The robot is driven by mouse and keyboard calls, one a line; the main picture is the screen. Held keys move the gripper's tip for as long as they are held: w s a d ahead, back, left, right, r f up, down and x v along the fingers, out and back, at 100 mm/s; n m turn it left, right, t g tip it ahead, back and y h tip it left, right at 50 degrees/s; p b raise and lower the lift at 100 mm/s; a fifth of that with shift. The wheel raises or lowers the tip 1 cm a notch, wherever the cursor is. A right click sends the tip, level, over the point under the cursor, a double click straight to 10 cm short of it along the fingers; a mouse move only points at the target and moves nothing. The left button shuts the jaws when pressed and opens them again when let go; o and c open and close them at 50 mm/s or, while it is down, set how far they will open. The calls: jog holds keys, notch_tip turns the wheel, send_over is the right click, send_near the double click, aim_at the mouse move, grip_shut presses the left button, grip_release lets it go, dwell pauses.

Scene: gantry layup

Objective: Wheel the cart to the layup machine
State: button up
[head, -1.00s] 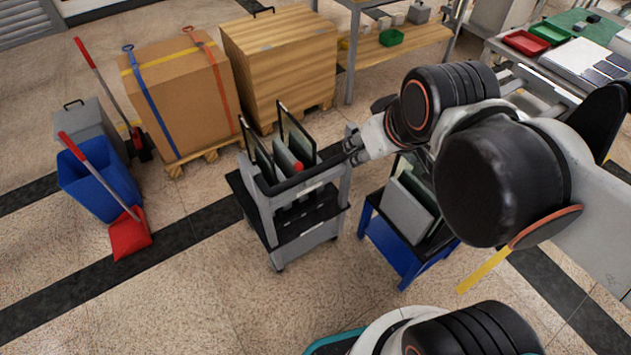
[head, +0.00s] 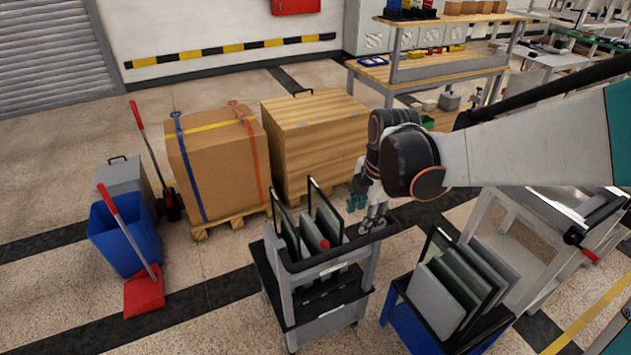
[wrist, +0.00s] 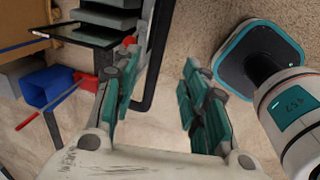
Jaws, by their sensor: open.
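A grey cart (head: 318,283) with a dark top tray holds several upright dark-framed panels (head: 325,213) and a small red object. It stands in front of the wooden crate. My gripper (head: 364,212) points down at the right end of its top, by the black handle bar. In the wrist view my gripper (wrist: 160,68) is open, and the black handle bar (wrist: 157,60) runs through the gap between the teal fingers. I cannot tell whether a finger touches it. I cannot make out for sure which equipment is the layup machine.
A blue cart (head: 402,325) with grey panels stands close on the right. A strapped carton (head: 215,165) and a wooden crate (head: 318,140) on pallets stand behind. A blue bin (head: 125,237) and red dustpan (head: 145,294) are at left. A workbench (head: 430,75) is at the back.

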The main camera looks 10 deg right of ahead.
aim_at(352, 244)
jog(key=w+f+b, duration=0.1)
jog(key=f+b, duration=0.1)
jog(key=f, duration=0.2)
jog(key=f+b, duration=0.2)
jog(key=f, duration=0.3)
jog(key=w+f+b, duration=0.1)
jog(key=f+b, duration=0.1)
jog(key=f, duration=0.2)
jog(key=shift+w+a+f, duration=0.35)
jog(key=shift+a+f, duration=0.05)
jog(key=shift+c, duration=0.3)
grip_shut()
